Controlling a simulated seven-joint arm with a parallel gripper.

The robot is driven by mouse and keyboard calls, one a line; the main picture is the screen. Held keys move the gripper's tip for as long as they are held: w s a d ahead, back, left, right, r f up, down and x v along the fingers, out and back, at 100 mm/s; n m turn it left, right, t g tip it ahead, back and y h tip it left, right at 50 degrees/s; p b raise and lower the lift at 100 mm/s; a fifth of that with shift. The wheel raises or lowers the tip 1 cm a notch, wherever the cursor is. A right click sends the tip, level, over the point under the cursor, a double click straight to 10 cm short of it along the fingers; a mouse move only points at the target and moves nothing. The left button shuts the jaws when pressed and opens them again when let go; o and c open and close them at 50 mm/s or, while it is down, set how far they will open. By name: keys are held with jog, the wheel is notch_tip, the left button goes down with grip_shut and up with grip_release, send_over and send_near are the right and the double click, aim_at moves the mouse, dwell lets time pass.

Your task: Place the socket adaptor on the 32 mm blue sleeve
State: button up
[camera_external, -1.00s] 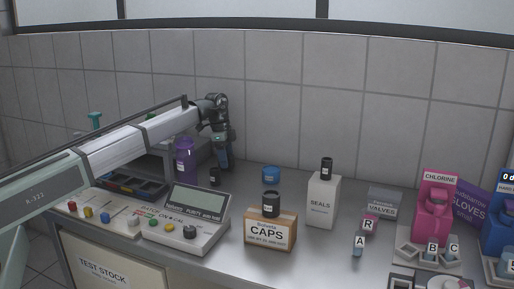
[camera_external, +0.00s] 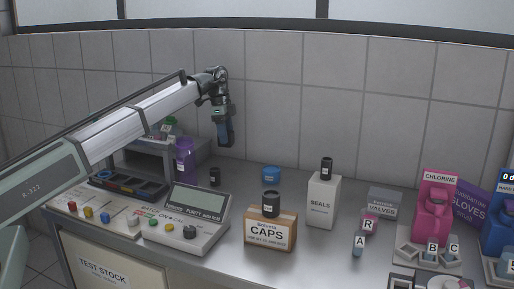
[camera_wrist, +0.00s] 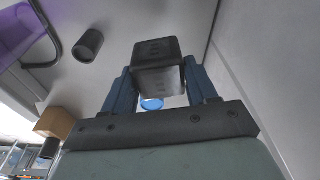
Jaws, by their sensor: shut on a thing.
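My gripper (camera_external: 226,143) is raised above the back of the counter, clear of the surface. In the wrist view, its blue fingers (camera_wrist: 160,88) are shut on a dark, block-like piece, which I take to be the socket adaptor (camera_wrist: 157,50). The adaptor is hard to make out between the fingers in the external view. A short blue sleeve (camera_external: 271,175) stands on the counter, right of and below my gripper. Part of it also shows as a blue round in the wrist view (camera_wrist: 151,105), behind the adaptor and fingers. Its size marking is too small to read.
A black cylinder (camera_external: 215,176) and a purple bottle (camera_external: 185,160) stand left of the sleeve. A CAPS box (camera_external: 270,232) and a white SEALS box (camera_external: 322,201) each carry a dark cylinder. A control console (camera_external: 186,220) sits in front. Counter around the sleeve is clear.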

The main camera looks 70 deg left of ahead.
jog(key=w+d+r+m, duration=0.25)
jog(key=w+d, duration=0.45)
jog(key=d, duration=0.5)
notch_tip(320, 180, up, 3)
jog(key=n+y, duration=0.1)
jog(key=n, duration=0.8)
send_over(273, 168)
jog(key=shift+n, duration=0.25)
jog(key=shift+s+d+f, duration=0.1)
jog(key=shift+s+f, duration=0.1)
jog(key=shift+f, duration=2.35)
jog(key=shift+s+f, duration=0.15)
jog(key=shift+f, duration=2.35)
jog(key=shift+f, duration=0.2)
jog(key=o, duration=1.1)
jog(key=shift+r, duration=0.1)
jog(key=r, duration=0.4)
jog(key=s+r, duration=0.1)
jog(key=r, duration=0.7)
jog(key=shift+s, duration=0.4)
